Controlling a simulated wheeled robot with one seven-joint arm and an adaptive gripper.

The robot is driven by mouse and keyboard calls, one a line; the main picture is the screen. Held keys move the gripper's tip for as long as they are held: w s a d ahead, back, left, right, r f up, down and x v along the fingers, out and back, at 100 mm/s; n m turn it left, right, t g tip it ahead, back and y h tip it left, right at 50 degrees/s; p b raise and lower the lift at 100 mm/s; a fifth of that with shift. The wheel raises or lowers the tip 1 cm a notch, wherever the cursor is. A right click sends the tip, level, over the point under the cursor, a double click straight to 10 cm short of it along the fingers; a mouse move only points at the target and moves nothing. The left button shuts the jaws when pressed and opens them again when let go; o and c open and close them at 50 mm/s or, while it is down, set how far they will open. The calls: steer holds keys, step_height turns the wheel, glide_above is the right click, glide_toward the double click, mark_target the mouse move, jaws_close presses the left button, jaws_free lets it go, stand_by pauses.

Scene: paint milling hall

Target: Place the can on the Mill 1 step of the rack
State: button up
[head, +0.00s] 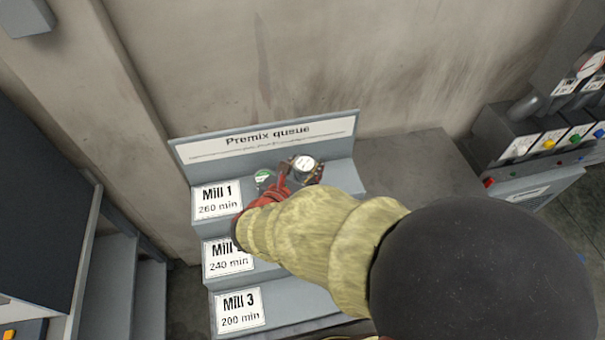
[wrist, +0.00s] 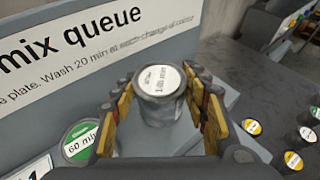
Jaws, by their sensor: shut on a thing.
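The stepped grey rack (head: 346,178) stands against the wall under a "Premix queue" sign. Its top step carries the Mill 1 label (head: 217,200). My gripper (head: 302,172) is shut on a grey can (head: 304,164) with a white lid label, over the right part of that top step. In the wrist view the can (wrist: 158,106) is upright between the two fingers (wrist: 160,108). I cannot tell whether its base touches the step. A green-labelled can (head: 263,178) stands to its left on the top step; it also shows in the wrist view (wrist: 80,140), reading "60 min".
Mill 2 (head: 228,256) and Mill 3 (head: 239,309) labels mark the lower steps, partly behind my arm. Several cans with yellow or green labels (wrist: 253,128) stand on the dark surface at right in the wrist view. A grey machine (head: 525,135) stands far right.

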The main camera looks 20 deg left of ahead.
steer(key=shift+w+a+f, duration=0.4)
steer(key=shift+w+f, duration=0.05)
steer(key=shift+f, duration=0.2)
steer(key=shift+a+f+b, duration=0.1)
steer(key=shift+f+b, duration=0.2)
steer(key=shift+f, duration=1.35)
steer(key=o, duration=1.2)
steer(key=shift+f, duration=0.15)
steer(key=shift+o, duration=0.5)
steer(key=shift+s+r, duration=0.2)
steer(key=shift+r, duration=0.1)
steer(key=d+p+v, duration=0.1)
steer(key=v, duration=1)
steer(key=shift+s+a, duration=0.25)
steer(key=shift+a, duration=0.2)
